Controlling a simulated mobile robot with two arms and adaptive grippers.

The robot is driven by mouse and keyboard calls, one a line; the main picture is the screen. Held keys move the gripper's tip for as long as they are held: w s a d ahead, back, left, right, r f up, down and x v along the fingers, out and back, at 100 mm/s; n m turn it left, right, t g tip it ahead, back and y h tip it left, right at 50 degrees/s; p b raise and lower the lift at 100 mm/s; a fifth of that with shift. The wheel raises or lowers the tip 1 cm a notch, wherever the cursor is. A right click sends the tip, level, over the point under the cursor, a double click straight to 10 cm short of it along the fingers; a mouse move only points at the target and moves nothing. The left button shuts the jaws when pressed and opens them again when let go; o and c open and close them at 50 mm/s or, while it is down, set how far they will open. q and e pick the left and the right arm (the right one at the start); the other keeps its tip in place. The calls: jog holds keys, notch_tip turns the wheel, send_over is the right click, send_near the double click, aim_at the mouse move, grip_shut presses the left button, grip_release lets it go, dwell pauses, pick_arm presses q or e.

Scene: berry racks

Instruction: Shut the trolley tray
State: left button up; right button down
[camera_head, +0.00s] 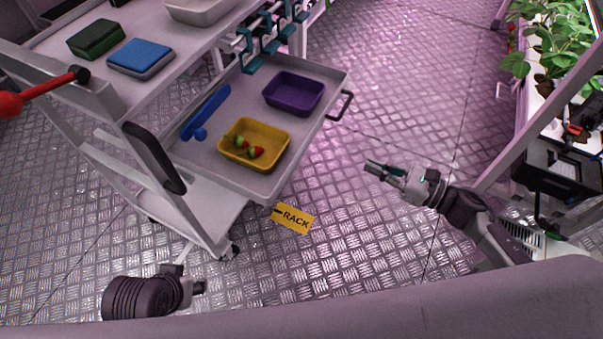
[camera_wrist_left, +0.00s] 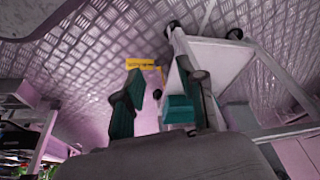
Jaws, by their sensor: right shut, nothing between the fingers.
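The trolley tray (camera_head: 215,165) is a grey sliding tray standing pulled out from the trolley (camera_head: 115,95) on its right side. Its dark handle (camera_head: 341,105) is on the tray's right edge. The tray holds a purple bin (camera_head: 294,93), a yellow bin (camera_head: 270,135) with red and green berries, and a blue tool (camera_head: 207,112). My right gripper (camera_head: 374,169) is shut and empty, below and right of the handle, apart from it. My left gripper (camera_wrist_left: 156,90) shows in the left wrist view with its teal fingers apart and nothing visible between them.
Teal hooks (camera_head: 265,42) hang above the tray's back edge. A yellow RACK sign (camera_head: 293,218) lies on the metal floor. A plant rack (camera_head: 548,50) stands at the right. The floor between is free.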

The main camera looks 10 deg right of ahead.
jog(key=n, duration=0.2)
pick_arm(q)
jog(key=shift+s+a+r, duration=0.1)
jog(key=shift+s+r, duration=0.1)
jog(key=shift+r, duration=0.35)
pick_arm(e)
send_near(305, 143)
jog(key=shift+g+y, duration=0.3)
jog(key=shift+g, duration=0.1)
jog(key=x, duration=0.7)
jog(key=shift+w, duration=0.3)
jog(key=shift+a, duration=0.15)
